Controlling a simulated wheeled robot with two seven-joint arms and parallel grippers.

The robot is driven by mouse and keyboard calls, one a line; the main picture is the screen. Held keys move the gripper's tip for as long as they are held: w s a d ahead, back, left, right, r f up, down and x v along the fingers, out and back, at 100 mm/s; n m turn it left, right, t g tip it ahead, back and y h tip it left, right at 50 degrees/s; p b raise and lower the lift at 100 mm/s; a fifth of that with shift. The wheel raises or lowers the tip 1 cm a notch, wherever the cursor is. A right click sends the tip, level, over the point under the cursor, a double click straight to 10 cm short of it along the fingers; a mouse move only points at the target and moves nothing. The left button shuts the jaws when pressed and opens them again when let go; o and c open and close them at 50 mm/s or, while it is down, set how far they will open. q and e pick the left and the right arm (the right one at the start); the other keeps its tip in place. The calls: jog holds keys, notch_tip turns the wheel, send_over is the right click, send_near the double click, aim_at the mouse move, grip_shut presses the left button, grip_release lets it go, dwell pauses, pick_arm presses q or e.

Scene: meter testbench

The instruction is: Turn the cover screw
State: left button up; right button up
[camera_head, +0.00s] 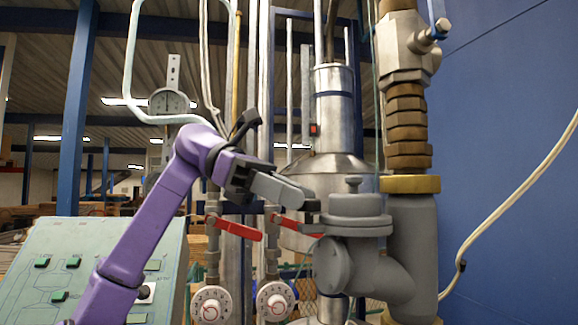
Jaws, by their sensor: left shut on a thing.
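The grey valve-like body (355,250) stands at the right of centre, with a round flanged cover (358,215) on top. A small upright knob (353,184), which looks like the cover screw, sticks up from the cover's middle. My left gripper (311,206) reaches in from the left, its fingers pointing right. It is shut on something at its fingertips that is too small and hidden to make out. The fingertips are just left of the cover in the picture, and the knob shows clear of them. I cannot tell whether they touch the cover. My right gripper is not in view.
Two red lever handles (234,228) (297,224) sit below the gripper, above two white round dials (211,305) (275,301). A thick vertical pipe (408,125) stands right of the body. A green panel (50,275) is at the lower left.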

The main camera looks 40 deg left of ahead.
pick_arm(q)
jog(key=m+g+p, duration=0.2)
jog(key=p, duration=0.1)
jog(key=w+m+g+p, duration=0.1)
jog(key=g+p, duration=0.1)
jog(key=p, duration=0.1)
jog(key=m+g+p, duration=0.2)
jog(key=p, duration=0.1)
jog(key=shift+w+r+m+g, duration=0.2)
jog(key=shift+r+m+g, duration=0.1)
jog(key=shift+g, duration=0.1)
jog(key=shift+w+d+f+m+g+y+p, duration=0.15)
jog(key=shift+f+m+g+y+p, duration=0.15)
jog(key=shift+m+g+p, duration=0.5)
jog(key=shift+p, duration=0.45)
jog(key=shift+f, duration=0.1)
jog(key=o, duration=0.8)
jog(key=shift+o, duration=1.2)
jog(key=shift+s, duration=0.2)
